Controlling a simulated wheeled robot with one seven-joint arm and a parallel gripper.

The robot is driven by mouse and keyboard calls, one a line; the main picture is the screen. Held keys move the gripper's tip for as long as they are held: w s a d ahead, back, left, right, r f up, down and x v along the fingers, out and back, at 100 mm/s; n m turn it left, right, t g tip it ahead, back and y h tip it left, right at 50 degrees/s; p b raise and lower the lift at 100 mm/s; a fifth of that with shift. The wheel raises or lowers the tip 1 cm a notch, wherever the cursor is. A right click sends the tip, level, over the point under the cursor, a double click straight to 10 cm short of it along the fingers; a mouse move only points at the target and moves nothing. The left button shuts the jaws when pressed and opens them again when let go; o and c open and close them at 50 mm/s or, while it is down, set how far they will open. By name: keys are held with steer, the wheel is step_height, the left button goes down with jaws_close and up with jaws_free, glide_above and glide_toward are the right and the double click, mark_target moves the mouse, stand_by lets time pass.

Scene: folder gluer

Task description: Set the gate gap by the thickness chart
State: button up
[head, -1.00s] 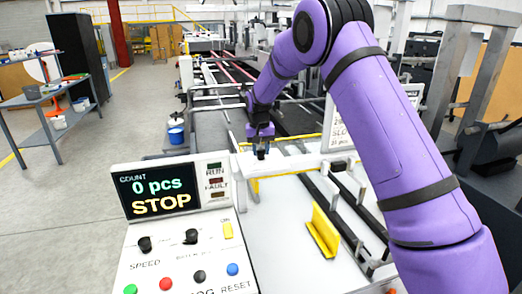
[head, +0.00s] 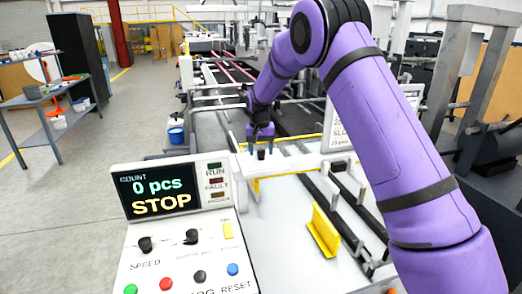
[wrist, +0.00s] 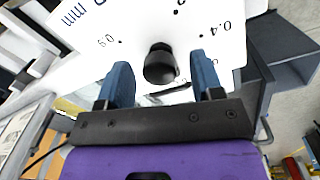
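A black round knob (wrist: 160,63) stands on a white dial plate (wrist: 215,70) in the wrist view. The plate carries dots, "mm" and a "0.4" mark, upside down in this view. My gripper (wrist: 160,70) is open, with one blue fingertip on each side of the knob and gaps visible between. In the head view my gripper (head: 261,135) points down over the knob (head: 261,153) on the white crossbar (head: 300,160). A white chart sign (head: 340,138) stands behind, partly hidden by my arm; its text is mostly unreadable. The knob's pointer is not clear.
The control panel (head: 185,245) at the front shows "0 pcs" and "STOP" on its screen (head: 158,192), with knobs and coloured buttons below. A yellow angled piece (head: 322,230) lies on the white machine bed (head: 285,255). Dark rails (head: 350,205) run beside it.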

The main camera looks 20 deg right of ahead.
mark_target(260, 150)
step_height(260, 150, up, 11)
steer(key=shift+a, duration=0.2)
stand_by(0.6)
steer(key=shift+f, duration=0.1)
